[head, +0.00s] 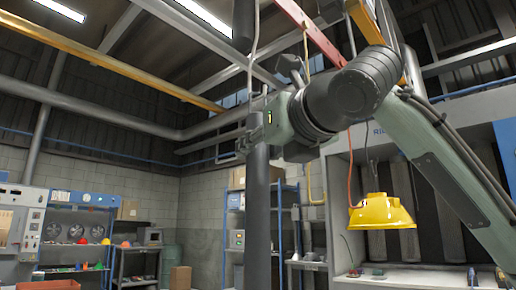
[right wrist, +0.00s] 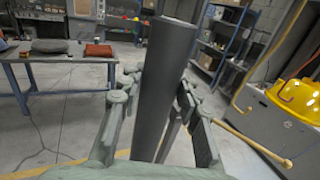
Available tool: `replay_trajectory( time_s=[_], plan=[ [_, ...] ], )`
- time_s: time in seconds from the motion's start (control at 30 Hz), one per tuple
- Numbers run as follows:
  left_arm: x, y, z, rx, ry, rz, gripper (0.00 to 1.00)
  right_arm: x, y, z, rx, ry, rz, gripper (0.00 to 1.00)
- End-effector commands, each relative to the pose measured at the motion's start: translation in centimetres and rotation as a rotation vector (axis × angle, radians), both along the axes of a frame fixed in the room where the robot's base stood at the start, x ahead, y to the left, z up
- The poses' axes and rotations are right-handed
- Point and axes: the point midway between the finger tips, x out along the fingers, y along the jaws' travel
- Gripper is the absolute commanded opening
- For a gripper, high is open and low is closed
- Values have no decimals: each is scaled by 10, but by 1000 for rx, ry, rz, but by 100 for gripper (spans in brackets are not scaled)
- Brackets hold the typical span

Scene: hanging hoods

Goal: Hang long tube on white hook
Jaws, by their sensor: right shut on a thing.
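My right gripper (head: 256,133) is shut on a long dark grey tube (head: 257,215). The tube hangs upright below the gripper and runs out of the bottom of the head view. In the right wrist view the tube (right wrist: 164,85) stands between the two fingers, with its flat end near the top edge. A thin whitish rod (head: 251,68) comes down from above, close to the gripper; it may be the white hook, but its lower end is unclear behind the gripper. My left gripper is not in view.
A yellow hood (head: 382,212) hangs on a cable at right. A thin yellow rod with a bent end (head: 309,170) hangs beside the tube. A dark cylinder (head: 244,25) is overhead. Shelves (head: 285,220) stand behind. The wrist view shows a table (right wrist: 45,55) at left.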

Motion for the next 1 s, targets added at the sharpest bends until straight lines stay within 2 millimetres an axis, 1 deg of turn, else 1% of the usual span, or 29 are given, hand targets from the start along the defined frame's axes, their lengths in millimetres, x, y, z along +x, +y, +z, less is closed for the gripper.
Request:
replay_trajectory(
  time_s=[0.37,0.4,0.6,0.87,1.0],
  plan=[
    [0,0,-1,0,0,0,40,-1,0,-2,2,-4,0,0],
    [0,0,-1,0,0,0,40,-1,0,-2,2,-4,0,33],
    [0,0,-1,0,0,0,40,0,0,-2,1,-3,0,57],
    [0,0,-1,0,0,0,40,0,0,-5,-1,2,0,57],
    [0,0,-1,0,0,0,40,-7,-4,-3,0,-2,0,57]
  ],
)
